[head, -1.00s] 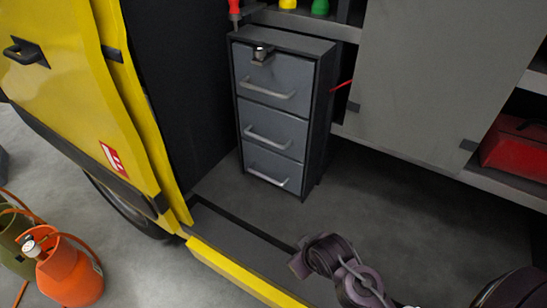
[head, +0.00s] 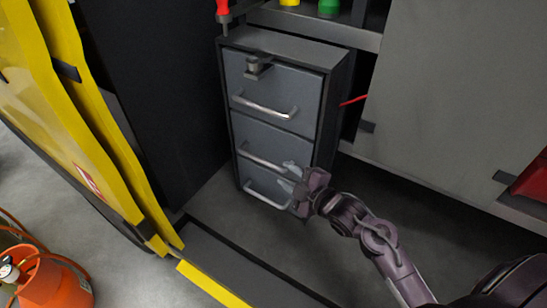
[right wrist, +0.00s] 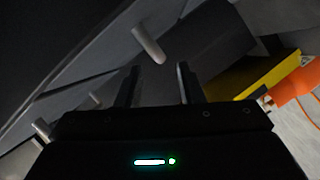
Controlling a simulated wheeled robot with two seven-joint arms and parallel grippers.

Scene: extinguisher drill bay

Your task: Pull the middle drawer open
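The grey drawer cabinet (head: 333,100) has three drawers stacked, all looking shut. The middle drawer (head: 262,138) has a pale bar handle (head: 258,158). My right gripper (head: 289,177) is open and empty, with its fingertips apart near the right end of that handle. In the right wrist view the two fingers (right wrist: 157,78) are spread, and a pale handle end (right wrist: 148,45) lies ahead between them, with a gap still showing. I cannot tell for sure from that view which drawer it belongs to. My left gripper is not in view.
The top drawer handle (head: 265,106) and bottom drawer handle (head: 266,195) sit above and below. A yellow door (head: 95,110) stands at the left and an orange cylinder (head: 50,282) at lower left. The floor (head: 265,235) before the cabinet is clear.

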